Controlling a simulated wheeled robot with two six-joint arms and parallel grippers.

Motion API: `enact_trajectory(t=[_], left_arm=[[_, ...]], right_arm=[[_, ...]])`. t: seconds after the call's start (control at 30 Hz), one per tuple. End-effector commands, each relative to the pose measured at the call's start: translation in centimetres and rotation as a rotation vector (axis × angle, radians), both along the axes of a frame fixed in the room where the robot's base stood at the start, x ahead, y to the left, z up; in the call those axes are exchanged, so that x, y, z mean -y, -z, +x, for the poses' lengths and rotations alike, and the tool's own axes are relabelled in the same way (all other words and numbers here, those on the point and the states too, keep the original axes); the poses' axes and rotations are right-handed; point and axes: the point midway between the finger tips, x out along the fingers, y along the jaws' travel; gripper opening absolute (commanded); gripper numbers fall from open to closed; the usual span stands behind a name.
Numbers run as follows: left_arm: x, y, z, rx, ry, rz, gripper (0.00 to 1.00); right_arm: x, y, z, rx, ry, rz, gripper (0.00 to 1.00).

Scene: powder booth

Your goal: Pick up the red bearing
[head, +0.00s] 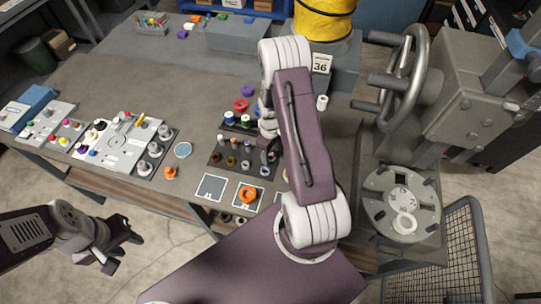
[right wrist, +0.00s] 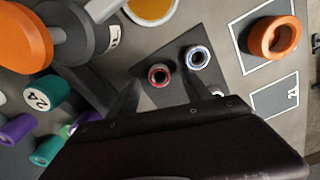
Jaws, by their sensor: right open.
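The red bearing (right wrist: 159,75) is a small ring with a red edge and a dark bore, on a dark board (right wrist: 175,38) in the right wrist view. A similar blue-rimmed bearing (right wrist: 197,57) is close beside it. My right gripper (right wrist: 165,92) is open, its dark fingers on either side of the red bearing in the picture; I cannot tell if they touch it. In the head view my right gripper (head: 268,128) is over the dark boards, and I cannot make out the red bearing there. My left gripper (head: 118,246) looks open and empty, off the table's front edge.
An orange ring (head: 248,195) lies on an outlined square beside an empty square (head: 212,187). Several capped cylinders (right wrist: 44,94) stand near my right gripper. A handwheel machine (head: 410,75) is at the right.

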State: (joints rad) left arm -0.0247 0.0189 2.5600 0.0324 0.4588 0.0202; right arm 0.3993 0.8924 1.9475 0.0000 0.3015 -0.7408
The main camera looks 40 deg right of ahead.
Motion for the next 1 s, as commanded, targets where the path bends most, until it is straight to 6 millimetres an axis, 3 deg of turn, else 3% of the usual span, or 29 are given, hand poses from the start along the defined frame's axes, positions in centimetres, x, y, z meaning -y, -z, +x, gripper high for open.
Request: enact_trajectory(t=[0.1,0.33,0.53,0.83,1.0], left_arm=[[0.0,-0.3,0.0,0.0,0.0,0.0,0.36],[0.0,-0.3,0.0,0.0,0.0,0.0,0.36],[0.0,-0.2,0.0,0.0,0.0,0.0,0.36],[0.0,-0.2,0.0,0.0,0.0,0.0,0.36],[0.0,0.4,0.0,0.0,0.0,0.0,0.36]], right_arm=[[0.0,1.2,-0.1,-0.002,0.0,0.0,0.57],[0.0,1.5,0.0,0.0,0.0,0.0,0.54],[0.0,1.4,0.0,0.0,0.0,0.0,0.0],[0.0,1.3,0.0,0.0,0.0,0.0,0.0],[0.0,-0.1,0.1,0.004,0.0,-0.002,0.0]])
